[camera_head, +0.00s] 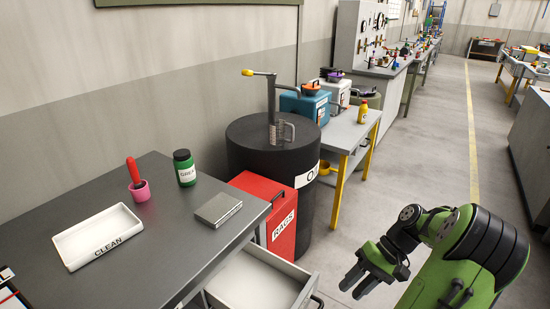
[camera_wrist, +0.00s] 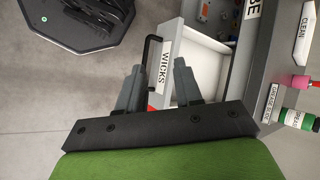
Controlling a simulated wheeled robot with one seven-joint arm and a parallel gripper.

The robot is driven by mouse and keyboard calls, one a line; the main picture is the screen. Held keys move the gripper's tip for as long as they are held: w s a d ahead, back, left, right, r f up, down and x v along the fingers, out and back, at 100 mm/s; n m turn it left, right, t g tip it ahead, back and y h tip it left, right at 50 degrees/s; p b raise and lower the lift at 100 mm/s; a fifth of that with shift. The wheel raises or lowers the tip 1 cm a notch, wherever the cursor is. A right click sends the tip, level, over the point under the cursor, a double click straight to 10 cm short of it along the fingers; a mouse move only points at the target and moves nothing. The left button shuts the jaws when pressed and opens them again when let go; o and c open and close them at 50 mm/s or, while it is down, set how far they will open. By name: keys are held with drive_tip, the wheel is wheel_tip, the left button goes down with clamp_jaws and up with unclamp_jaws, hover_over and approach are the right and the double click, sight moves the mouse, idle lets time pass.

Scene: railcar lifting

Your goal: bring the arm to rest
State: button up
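My green arm reaches in from the lower right of the head view. My gripper (camera_head: 362,281) hangs over open floor, to the right of the open drawer (camera_head: 262,281). Its two dark fingers stand apart with nothing between them. They also show spread in the wrist view (camera_wrist: 157,82), where the pale drawer with a WICKS label (camera_wrist: 165,68) lies beyond them. I cannot see any contact between the fingers and the drawer.
The grey bench (camera_head: 178,232) holds a CLEAN tray (camera_head: 82,226), a pink cup (camera_head: 140,191) with a red-handled tool, a green jar (camera_head: 184,168) and a grey block (camera_head: 218,208). A red RAGS bin (camera_head: 263,187) and black drum (camera_head: 245,150) stand beyond.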

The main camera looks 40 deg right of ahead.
drive_tip(key=w+a+r+n+g+h+p, duration=0.1)
drive_tip(key=w+a+r+n+h+p, duration=0.15)
drive_tip(key=a+r, duration=0.55)
drive_tip(key=w+a+r+n+g+h+p, duration=0.15)
drive_tip(key=w+a+r+h, duration=0.25)
drive_tip(key=a+r, duration=0.4)
drive_tip(key=s+a+r+n+t+h+p, duration=0.1)
drive_tip(key=s+a+r+n+t, duration=0.3)
drive_tip(key=a, duration=0.7)
drive_tip(key=s+r+t+p, duration=0.1)
drive_tip(key=s+r+t, duration=0.1)
drive_tip(key=s, duration=0.1)
drive_tip(key=shift+s, duration=0.15)
